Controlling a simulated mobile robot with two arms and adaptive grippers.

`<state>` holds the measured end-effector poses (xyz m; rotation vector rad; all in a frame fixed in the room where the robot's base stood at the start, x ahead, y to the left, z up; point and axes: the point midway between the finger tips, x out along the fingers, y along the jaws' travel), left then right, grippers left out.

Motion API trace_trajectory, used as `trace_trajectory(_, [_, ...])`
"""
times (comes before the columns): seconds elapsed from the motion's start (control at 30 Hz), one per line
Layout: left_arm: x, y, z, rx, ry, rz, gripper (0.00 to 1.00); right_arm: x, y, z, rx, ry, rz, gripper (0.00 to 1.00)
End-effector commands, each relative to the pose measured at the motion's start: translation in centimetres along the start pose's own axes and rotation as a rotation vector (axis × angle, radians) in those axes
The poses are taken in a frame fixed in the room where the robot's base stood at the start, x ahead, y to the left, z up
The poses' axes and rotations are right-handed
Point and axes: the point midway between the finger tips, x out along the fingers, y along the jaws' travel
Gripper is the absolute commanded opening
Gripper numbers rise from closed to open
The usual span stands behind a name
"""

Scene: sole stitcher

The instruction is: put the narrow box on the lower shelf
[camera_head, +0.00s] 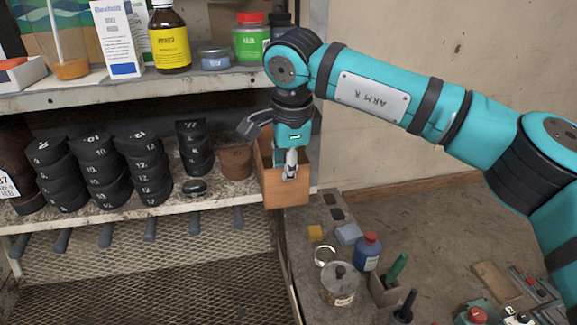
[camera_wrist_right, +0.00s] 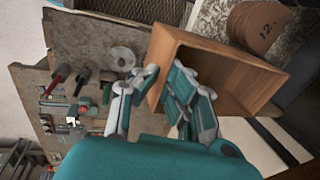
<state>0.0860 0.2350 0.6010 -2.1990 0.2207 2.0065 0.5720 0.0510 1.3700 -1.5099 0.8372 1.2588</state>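The narrow box (camera_head: 284,192) is an open-topped wooden box at the right end of the lower shelf (camera_head: 225,192), and its front covers part of the shelf's front edge. My right gripper (camera_head: 290,170) reaches down into its open top from above. In the right wrist view, the gripper (camera_wrist_right: 164,72) straddles one wall of the box (camera_wrist_right: 225,75), with one finger outside and the other inside. It looks shut on that wall. Whether the box's underside rests fully on the shelf is hidden. My left gripper is in neither view.
A brown pot (camera_head: 236,163) stands close left of the box, with several stacks of black numbered pieces (camera_head: 145,165) further left. The upper shelf (camera_head: 150,90) holds bottles and jars. A bench with a glass jar (camera_head: 339,285) and a blue bottle (camera_head: 367,252) lies below right.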

Motion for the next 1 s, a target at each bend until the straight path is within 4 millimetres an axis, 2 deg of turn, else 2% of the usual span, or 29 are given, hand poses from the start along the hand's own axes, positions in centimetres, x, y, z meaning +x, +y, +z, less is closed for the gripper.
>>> trace_trajectory(0.5, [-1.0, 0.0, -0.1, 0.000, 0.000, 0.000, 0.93, 0.4, -1.8, 0.0, 0.000, 0.000, -0.001, 0.00])
trace_trajectory(1.0, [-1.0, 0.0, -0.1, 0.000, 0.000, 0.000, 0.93, 0.5, -2.0, 0.0, 0.000, 0.000, -0.002, 0.00])
